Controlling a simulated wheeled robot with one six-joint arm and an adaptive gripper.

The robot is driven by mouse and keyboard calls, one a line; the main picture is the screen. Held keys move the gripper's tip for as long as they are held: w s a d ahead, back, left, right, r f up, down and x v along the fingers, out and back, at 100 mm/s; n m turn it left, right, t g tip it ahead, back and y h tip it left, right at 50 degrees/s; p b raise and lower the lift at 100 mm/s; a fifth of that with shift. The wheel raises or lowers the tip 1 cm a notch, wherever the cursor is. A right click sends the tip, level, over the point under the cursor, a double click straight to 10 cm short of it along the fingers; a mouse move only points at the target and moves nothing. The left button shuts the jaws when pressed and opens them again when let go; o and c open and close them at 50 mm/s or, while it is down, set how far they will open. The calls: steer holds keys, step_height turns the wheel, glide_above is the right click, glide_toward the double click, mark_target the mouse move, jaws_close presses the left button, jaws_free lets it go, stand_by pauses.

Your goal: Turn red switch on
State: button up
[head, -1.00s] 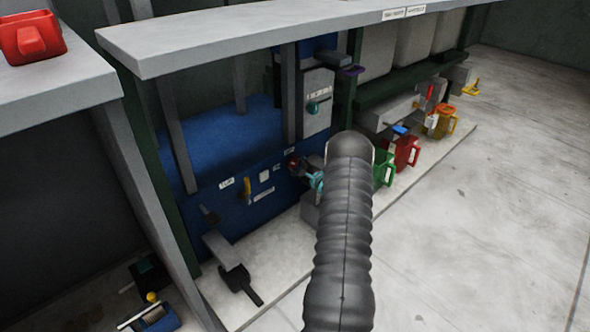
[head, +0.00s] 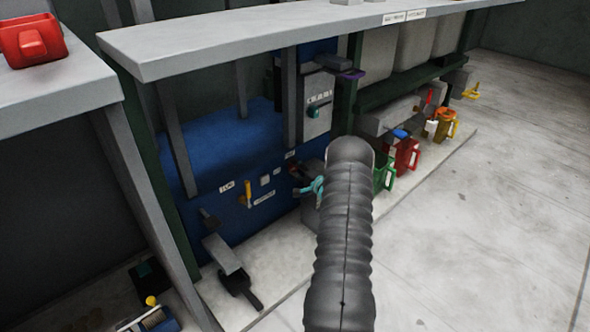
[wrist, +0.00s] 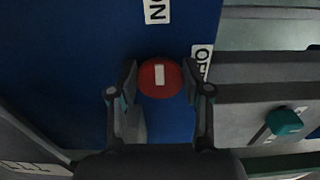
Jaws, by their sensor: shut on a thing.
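The red switch (wrist: 159,80) is a round red knob with a white bar on a blue panel (wrist: 75,55). In the wrist view its bar points up, toward the "ON" label (wrist: 157,10). The "OFF" label (wrist: 202,62) is to the knob's upper right, partly hidden by a finger. My gripper (wrist: 160,88) is shut on the knob, one finger at each side. In the head view my gripper (head: 309,187) is at the right end of the blue press front (head: 215,215), and my dark arm hides much of that area. The knob is hardly visible there.
A grey box with a teal knob (head: 313,112) is above my gripper; the teal knob also shows in the wrist view (wrist: 285,121). A grey shelf (head: 230,45) overhangs the press. Floor at right is clear.

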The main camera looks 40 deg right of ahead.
steer(key=shift+a, duration=0.1)
stand_by(0.4)
steer(key=o, duration=1.1)
steer(key=shift+w, duration=0.1)
steer(key=shift+s+d, duration=0.2)
steer(key=shift+s, duration=0.3)
steer(key=s, duration=1.1)
steer(key=shift+d, duration=0.35)
